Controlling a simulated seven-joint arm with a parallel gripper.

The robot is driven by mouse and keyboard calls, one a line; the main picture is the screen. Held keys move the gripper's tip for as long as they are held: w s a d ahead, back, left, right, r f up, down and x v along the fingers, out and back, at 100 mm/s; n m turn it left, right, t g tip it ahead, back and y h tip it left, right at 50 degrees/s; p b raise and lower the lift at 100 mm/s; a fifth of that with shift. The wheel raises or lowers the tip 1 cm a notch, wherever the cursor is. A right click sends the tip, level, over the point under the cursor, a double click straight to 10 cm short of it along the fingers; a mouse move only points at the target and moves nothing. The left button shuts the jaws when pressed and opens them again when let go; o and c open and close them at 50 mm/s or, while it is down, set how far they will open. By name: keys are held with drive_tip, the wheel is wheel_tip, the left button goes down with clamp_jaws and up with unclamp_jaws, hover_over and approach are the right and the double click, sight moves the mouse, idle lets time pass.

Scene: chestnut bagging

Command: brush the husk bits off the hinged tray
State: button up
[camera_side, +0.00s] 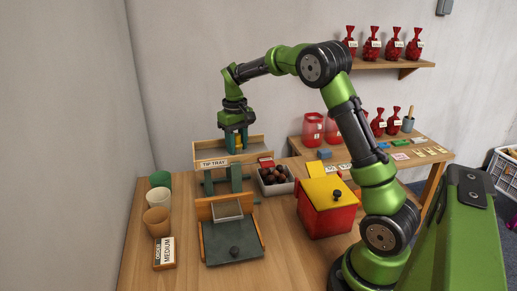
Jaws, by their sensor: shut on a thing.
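The hinged tray, labelled TIP TRAY (213,163), is a shallow wooden tray raised on a dark green stand at the back of the table. My gripper (237,146) points down over the right part of the tray. It is shut on a small, partly hidden thing with a yellowish part, which looks like a brush (239,142). The brush's lower end is at the tray, but I cannot tell whether it touches the floor of it. Husk bits are too small to make out at this distance.
A grey bin of chestnuts (287,187) stands close right of the tray. Further right is a red box with a yellow lid (326,191). A green board with a wooden back (231,246) lies in front. Several cups (156,221) and a MEDIUM block (165,252) line the left.

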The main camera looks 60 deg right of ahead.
drive_tip(key=shift+w+a, duration=2.8)
drive_tip(key=shift+w, duration=0.05)
drive_tip(key=shift+w+r, duration=0.1)
drive_tip(key=shift+r, duration=0.1)
wheel_tip(320, 180, up, 8)
drive_tip(key=shift+f, duration=0.2)
